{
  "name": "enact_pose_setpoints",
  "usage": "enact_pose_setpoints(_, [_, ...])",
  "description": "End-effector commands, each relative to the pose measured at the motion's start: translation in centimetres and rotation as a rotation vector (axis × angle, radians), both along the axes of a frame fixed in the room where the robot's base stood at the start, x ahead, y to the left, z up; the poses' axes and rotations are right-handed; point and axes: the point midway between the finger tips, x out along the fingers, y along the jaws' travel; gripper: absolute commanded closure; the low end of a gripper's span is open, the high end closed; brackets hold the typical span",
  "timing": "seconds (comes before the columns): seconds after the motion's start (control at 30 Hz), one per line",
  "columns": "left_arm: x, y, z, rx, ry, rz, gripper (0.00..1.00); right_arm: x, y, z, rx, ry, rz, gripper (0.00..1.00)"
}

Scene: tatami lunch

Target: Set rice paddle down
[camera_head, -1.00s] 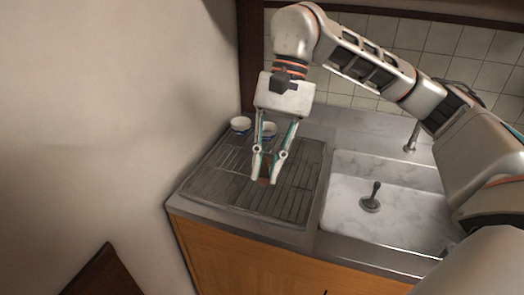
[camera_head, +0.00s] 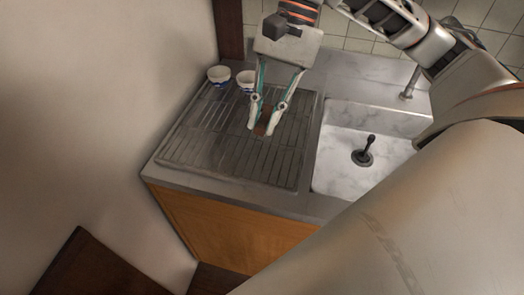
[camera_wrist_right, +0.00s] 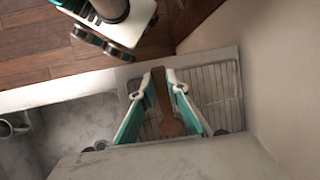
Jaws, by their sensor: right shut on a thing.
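The brown rice paddle (camera_wrist_right: 170,125) is between the fingers of my right gripper (camera_head: 262,127) in the wrist view. Its narrow end sticks out past the fingertips and its wider end lies back toward the palm. In the head view only a small brown piece of the paddle (camera_head: 262,121) shows between the fingertips. The gripper is shut on it, pointing down over the ribbed metal drainboard (camera_head: 190,150). I cannot tell whether the paddle touches the drainboard. My left gripper is not in view.
Two small white-and-blue bowls, a left one (camera_head: 219,76) and a right one (camera_head: 246,80), stand at the drainboard's back edge. The sink (camera_head: 335,175) with a dark stopper (camera_head: 363,152) lies to the right. A wall closes the left side. The drainboard's front is clear.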

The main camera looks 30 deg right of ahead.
Motion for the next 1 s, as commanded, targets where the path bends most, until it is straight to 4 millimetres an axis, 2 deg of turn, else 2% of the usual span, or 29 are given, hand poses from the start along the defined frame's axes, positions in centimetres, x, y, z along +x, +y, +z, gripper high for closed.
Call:
enact_pose_setpoints(0.03, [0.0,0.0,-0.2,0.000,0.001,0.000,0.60,-0.1,0.0,-1.5,0.000,0.006,0.002,1.00])
enact_pose_setpoints(0.1, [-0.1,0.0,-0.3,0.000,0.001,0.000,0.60,-0.1,0.0,-3.2,0.000,0.006,0.001,1.00])
enact_pose_setpoints(0.3, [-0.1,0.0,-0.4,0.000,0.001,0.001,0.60,-0.1,0.0,-6.7,0.000,0.002,0.002,1.00])
enact_pose_setpoints(0.47, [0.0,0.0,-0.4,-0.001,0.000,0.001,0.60,0.0,0.0,-7.8,0.000,-0.001,0.002,1.00])
enact_pose_setpoints(0.73, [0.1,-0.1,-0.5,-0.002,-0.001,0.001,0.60,0.0,0.0,-11.1,0.000,0.001,0.001,1.00])
enact_pose_setpoints(1.0, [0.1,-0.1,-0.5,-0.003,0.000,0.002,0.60,0.0,0.0,-11.4,0.000,-0.002,0.001,1.00])
